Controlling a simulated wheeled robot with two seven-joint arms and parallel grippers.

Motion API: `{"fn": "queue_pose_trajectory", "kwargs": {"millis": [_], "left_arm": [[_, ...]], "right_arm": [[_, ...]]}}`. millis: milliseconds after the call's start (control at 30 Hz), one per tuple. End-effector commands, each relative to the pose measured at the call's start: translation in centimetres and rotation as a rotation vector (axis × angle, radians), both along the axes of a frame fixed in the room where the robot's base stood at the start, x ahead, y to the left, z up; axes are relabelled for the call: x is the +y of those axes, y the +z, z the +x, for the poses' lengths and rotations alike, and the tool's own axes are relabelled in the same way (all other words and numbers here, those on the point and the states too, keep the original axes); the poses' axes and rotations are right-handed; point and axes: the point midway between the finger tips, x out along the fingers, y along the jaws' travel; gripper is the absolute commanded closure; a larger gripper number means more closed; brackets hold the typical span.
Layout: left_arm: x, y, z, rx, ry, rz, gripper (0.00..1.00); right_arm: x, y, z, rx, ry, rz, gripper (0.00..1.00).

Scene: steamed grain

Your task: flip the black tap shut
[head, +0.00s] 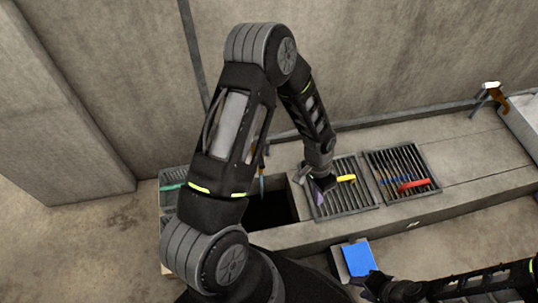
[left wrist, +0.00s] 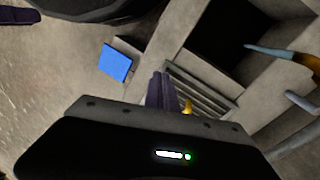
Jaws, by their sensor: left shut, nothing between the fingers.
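A slim spout with an orange-brown body and a pale blue tip (left wrist: 270,51) reaches over a dark square opening (left wrist: 215,35) in the left wrist view. The opening (head: 268,207) is also in the head view, partly behind my left arm. I cannot make out for certain which part is the black tap. A grey cylindrical piece (left wrist: 302,103) lies near the spout. My left gripper (head: 321,191) is over the first slatted grate, right of the opening; its purple fingers (left wrist: 161,91) are shut and empty. My right gripper (head: 372,284) is low beside a blue-topped block (head: 358,259); its fingers are unclear.
A yellow-handled item (head: 346,178) lies on the first grate (head: 345,203), and a red-handled item (head: 412,185) on the second grate (head: 385,163). A brown-and-white fixture (head: 488,96) stands far right. A concrete wall runs behind the counter.

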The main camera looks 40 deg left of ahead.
Motion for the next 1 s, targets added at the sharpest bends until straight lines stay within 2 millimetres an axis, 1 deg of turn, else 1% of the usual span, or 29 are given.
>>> {"fn": "queue_pose_trajectory", "kwargs": {"millis": [33, 67, 100, 167, 200, 300, 333, 400, 467, 700, 867, 1000], "left_arm": [[2.9, 0.6, 2.7, -0.005, -0.068, 0.054, 1.00], [4.7, 1.5, 3.8, 0.005, -0.111, 0.089, 1.00], [7.2, 2.7, 5.1, 0.021, -0.163, 0.136, 1.00], [10.5, 4.8, 6.6, 0.049, -0.221, 0.202, 1.00], [12.4, 6.2, 7.3, 0.068, -0.250, 0.240, 1.00], [15.9, 9.1, 8.2, 0.112, -0.295, 0.309, 1.00], [16.5, 9.7, 8.3, 0.123, -0.303, 0.322, 1.00], [17.4, 10.6, 8.5, 0.137, -0.313, 0.340, 1.00], [17.6, 10.9, 8.4, 0.144, -0.316, 0.345, 1.00], [17.6, 10.8, 8.4, 0.145, -0.315, 0.343, 1.00], [17.6, 10.3, 8.2, 0.146, -0.314, 0.342, 1.00], [17.9, 9.0, 7.9, 0.146, -0.313, 0.342, 1.00]], "right_arm": [[-0.1, -1.1, 0.1, -0.001, -0.002, -0.001, 0.64], [-0.1, -1.3, 0.1, -0.001, -0.003, -0.001, 0.64], [-0.1, -1.7, 0.1, -0.002, -0.004, -0.001, 0.64], [-0.1, -2.1, 0.1, -0.002, -0.004, -0.002, 0.64], [-0.2, -2.3, 0.2, -0.002, -0.005, -0.002, 0.64], [-0.2, -2.6, 0.2, -0.003, -0.006, -0.002, 0.64], [-0.2, -2.7, 0.2, -0.003, -0.006, -0.002, 0.64], [-0.2, -2.7, 0.2, -0.003, -0.007, -0.003, 0.64], [-0.2, -2.6, 0.2, -0.003, -0.007, -0.004, 0.64], [-0.2, -2.6, 0.2, -0.003, -0.007, -0.003, 0.64], [-0.2, -2.8, 0.2, -0.003, -0.007, -0.004, 0.64], [-0.3, -3.2, 0.3, -0.005, -0.009, -0.005, 0.64]]}}
